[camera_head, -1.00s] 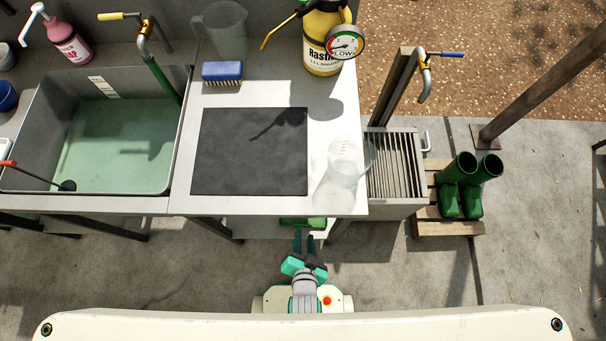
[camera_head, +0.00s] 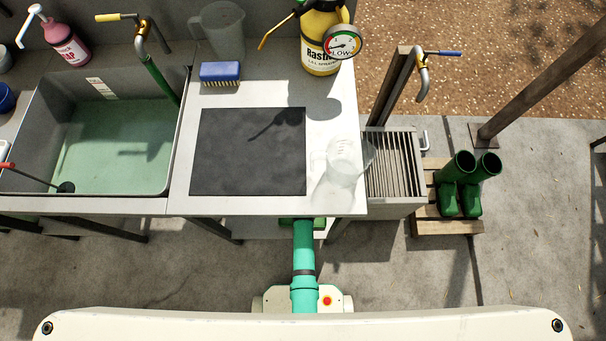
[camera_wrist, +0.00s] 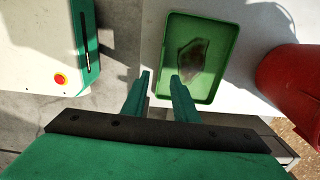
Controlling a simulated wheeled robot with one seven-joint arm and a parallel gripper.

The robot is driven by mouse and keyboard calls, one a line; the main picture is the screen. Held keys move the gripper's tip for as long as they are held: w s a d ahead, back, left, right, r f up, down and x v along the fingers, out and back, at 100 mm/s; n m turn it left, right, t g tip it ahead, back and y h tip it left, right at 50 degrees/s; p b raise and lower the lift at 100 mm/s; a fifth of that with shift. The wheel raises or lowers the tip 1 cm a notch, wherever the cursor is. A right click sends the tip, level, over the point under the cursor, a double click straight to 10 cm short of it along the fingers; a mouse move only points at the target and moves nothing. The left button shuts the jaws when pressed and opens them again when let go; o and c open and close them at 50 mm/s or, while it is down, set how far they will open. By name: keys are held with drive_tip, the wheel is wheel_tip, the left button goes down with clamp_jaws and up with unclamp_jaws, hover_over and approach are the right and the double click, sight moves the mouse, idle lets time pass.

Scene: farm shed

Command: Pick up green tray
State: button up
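The green tray (camera_wrist: 226,83) lies flat on a pale surface in the wrist view, with a dark brownish stain or puddle inside it. In the head view only a strip of green (camera_head: 319,222) shows under the front edge of the table; the rest is hidden. My gripper (camera_wrist: 160,78) is open and empty in the wrist view. Its right finger overlaps the tray's near left part in the picture, and its left finger is outside the tray's left edge. I cannot tell whether either finger touches it. The head view hides my gripper below the tabletop.
A red rounded container (camera_wrist: 290,80) stands close to the tray's right side. Above, the table (camera_head: 240,206) carries a dark mat (camera_head: 248,152), a clear jug (camera_head: 342,160), a blue brush (camera_head: 221,72) and a yellow sprayer (camera_head: 321,40). Green boots (camera_head: 468,185) stand on a pallet at right.

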drive_tip(key=shift+w+a+f, duration=0.1)
drive_tip(key=shift+a+f, duration=0.05)
drive_tip(key=shift+f, duration=4.9)
clamp_jaws()
